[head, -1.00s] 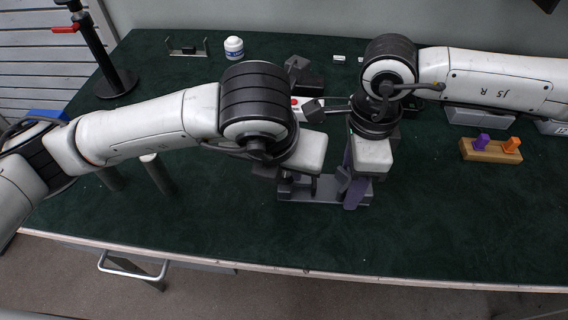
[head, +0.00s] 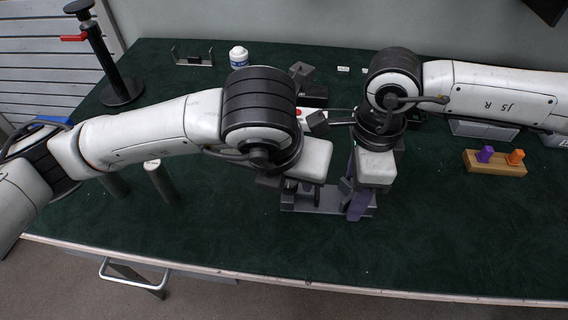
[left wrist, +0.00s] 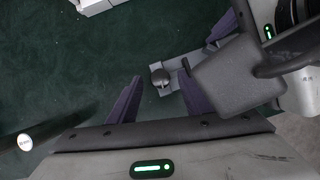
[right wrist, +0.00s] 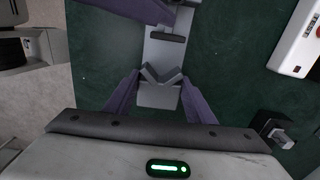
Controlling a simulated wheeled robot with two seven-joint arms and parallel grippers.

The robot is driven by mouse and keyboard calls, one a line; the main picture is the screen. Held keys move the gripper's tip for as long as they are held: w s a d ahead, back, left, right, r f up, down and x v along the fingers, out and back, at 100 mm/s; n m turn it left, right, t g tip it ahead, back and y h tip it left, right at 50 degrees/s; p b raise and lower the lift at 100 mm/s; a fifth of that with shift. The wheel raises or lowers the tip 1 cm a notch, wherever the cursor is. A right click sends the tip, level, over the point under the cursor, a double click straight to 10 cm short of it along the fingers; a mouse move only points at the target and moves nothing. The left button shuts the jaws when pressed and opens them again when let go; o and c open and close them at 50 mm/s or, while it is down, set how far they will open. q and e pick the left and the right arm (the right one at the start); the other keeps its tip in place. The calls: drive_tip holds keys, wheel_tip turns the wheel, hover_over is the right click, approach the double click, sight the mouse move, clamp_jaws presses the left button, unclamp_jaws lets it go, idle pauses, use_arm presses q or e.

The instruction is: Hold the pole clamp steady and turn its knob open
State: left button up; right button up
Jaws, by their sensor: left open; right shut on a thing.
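The pole clamp (head: 325,201) is a grey body lying on the green table top, partly hidden under my grippers in the head view. Its V-shaped jaw (right wrist: 160,84) shows in the right wrist view, between the purple fingers of my right gripper (right wrist: 159,100), which is shut on the clamp. Its dark round knob (left wrist: 160,78) shows in the left wrist view. My left gripper (left wrist: 158,96) is open, its purple fingers on either side of the knob with gaps. In the head view my left gripper (head: 292,188) is left of my right gripper (head: 360,200).
A black stand with a red lever (head: 122,91) is at the back left, and a white bottle (head: 238,57) at the back. A wooden block with purple and orange knobs (head: 494,168) lies at the right. The front of the table is clear.

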use_arm(q)
drive_tip(key=v, duration=1.1)
drive_tip(key=shift+s, duration=0.15)
use_arm(e)
drive_tip(key=o, duration=1.2)
